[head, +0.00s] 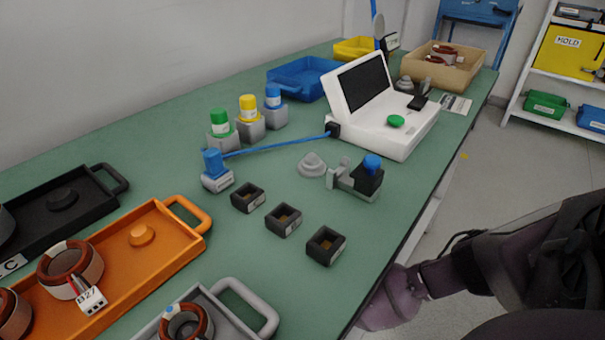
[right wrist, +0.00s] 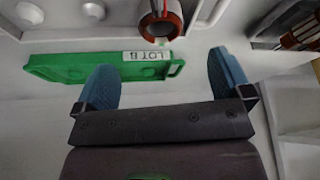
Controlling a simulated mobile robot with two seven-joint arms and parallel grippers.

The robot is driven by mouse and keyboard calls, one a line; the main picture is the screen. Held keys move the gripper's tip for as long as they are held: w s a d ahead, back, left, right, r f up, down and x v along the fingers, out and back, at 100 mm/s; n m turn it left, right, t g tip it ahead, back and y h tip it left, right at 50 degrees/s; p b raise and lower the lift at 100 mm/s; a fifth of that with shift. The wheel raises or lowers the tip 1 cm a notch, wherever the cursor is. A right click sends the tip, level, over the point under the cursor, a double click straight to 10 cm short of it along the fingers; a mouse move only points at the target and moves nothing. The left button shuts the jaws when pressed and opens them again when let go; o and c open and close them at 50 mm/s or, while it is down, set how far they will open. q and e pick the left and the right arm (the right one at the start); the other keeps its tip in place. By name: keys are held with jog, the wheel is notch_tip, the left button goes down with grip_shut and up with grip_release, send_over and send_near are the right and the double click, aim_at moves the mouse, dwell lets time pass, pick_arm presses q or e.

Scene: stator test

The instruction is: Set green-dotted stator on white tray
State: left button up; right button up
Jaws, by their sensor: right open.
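In the right wrist view my right gripper (right wrist: 163,68) is open, its two blue fingers apart with nothing between them. In the head view a pale grey tray (head: 262,325) at the bottom edge holds a stator (head: 190,322) with a blue dot; I cannot tell whether this is the white tray. An orange tray (head: 150,262) holds a stator (head: 52,262) tagged B27 and part of another. My left gripper is out of view.
A green tray (right wrist: 75,66) labelled LOT B lies beyond my right fingers. The table's right edge is close to my right arm.

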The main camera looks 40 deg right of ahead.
pick_arm(q)
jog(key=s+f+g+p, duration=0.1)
jog(key=p, duration=0.1)
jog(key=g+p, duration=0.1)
jog(key=p, duration=0.1)
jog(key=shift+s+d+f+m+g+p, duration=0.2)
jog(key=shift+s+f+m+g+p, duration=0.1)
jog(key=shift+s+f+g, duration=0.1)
pick_arm(e)
jog(key=v, duration=1)
jog(key=shift+r, duration=0.4)
jog(key=shift+s+d, duration=0.1)
